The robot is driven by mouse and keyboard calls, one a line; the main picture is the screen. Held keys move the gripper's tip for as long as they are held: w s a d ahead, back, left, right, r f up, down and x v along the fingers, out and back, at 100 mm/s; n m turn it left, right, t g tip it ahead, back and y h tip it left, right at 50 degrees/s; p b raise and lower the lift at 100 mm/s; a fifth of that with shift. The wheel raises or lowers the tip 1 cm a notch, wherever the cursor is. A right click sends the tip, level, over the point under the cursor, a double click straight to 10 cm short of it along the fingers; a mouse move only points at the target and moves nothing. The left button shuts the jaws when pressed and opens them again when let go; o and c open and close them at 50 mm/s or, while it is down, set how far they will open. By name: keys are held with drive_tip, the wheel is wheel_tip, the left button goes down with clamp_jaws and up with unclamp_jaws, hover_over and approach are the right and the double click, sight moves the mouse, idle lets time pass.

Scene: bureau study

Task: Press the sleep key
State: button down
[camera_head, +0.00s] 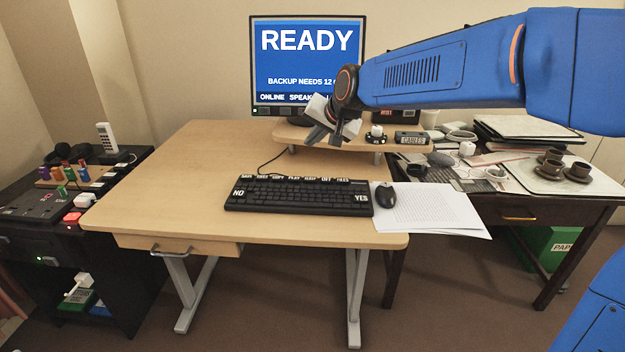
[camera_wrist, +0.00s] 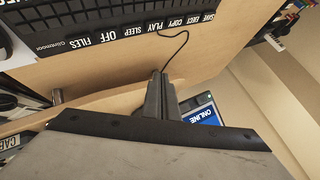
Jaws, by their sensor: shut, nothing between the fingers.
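A black keyboard (camera_head: 300,197) lies on the wooden desk (camera_head: 190,165). A row of white-labelled keys runs along its back edge, with the sleep key (camera_head: 309,179) between PLAY and OFF. In the wrist view, the keyboard shows upside down at the top left, with the sleep key (camera_wrist: 132,32) legible. My gripper (camera_head: 318,137) is shut and empty, in the air near the monitor riser, apart from the keyboard. Its closed fingers (camera_wrist: 160,82) point up the wrist picture, below the key row. The front labels YES and NO are legible in the head view.
A monitor (camera_head: 307,66) reading READY stands behind the low riser (camera_head: 290,134). A mouse (camera_head: 385,196) and papers (camera_head: 430,208) lie right of the keyboard. A cable (camera_head: 270,163) runs back from it. The desk to the left is clear.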

sight(312, 181)
drive_tip(key=shift+f, duration=0.15)
drive_tip(key=shift+f, duration=4.25)
drive_tip(key=shift+f, duration=0.15)
drive_tip(key=shift+f, duration=0.25)
drive_tip(key=shift+f, duration=0.5)
drive_tip(key=shift+r, duration=0.9)
drive_tip(key=shift+r, duration=2.55)
